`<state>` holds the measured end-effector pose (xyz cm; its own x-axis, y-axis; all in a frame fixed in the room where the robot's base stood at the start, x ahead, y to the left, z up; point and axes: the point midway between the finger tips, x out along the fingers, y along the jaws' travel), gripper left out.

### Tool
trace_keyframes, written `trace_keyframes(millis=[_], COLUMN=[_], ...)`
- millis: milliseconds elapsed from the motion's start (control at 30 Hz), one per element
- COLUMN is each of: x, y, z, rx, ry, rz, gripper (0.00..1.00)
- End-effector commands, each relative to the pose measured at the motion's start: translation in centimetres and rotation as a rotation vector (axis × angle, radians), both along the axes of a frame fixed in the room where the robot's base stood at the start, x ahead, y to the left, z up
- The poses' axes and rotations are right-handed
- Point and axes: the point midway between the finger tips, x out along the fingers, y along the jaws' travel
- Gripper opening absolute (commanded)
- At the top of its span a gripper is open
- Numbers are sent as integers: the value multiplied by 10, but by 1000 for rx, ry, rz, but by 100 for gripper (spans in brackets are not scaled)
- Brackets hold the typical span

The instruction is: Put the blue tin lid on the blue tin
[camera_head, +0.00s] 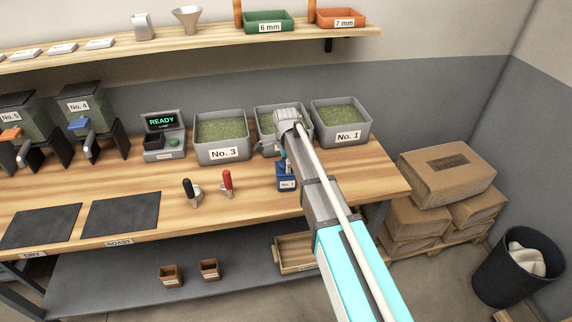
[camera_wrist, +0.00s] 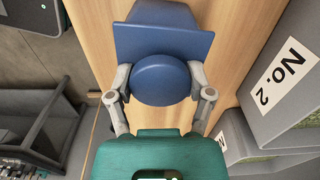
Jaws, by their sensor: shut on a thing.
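The blue tin (camera_head: 287,184), with a white label, stands on the wooden bench below the container row. My gripper (camera_wrist: 161,92) is shut on the blue tin lid (camera_wrist: 160,80), with one finger at each side of its round part. A flat blue square-edged part (camera_wrist: 165,42) shows just behind the round part, and more blue shows above it at the top edge of the wrist view. In the head view my arm covers part of the tin and the lid. I cannot tell whether the lid touches the tin.
Grey containers of green beans, No. 3 (camera_head: 222,137) and No. 1 (camera_head: 341,122), stand behind, with another partly hidden between them. Red-handled (camera_head: 227,182) and black-handled (camera_head: 190,190) tools stand to the left. Dark mats (camera_head: 120,214) lie further left. Bench right of the tin is clear.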

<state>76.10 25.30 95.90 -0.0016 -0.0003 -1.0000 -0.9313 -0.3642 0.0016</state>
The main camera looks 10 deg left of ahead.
Motion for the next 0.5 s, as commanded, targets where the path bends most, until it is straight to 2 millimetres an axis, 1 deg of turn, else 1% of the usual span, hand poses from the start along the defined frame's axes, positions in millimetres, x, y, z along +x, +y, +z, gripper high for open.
trace_keyframes(millis=[300,333,467,500], x=[0,0,0,0], y=[0,0,0,0], z=[0,0,0,0], rx=[0,0,0,0], ry=[0,0,0,0], rz=[0,0,0,0], gripper=[11,73,97,100])
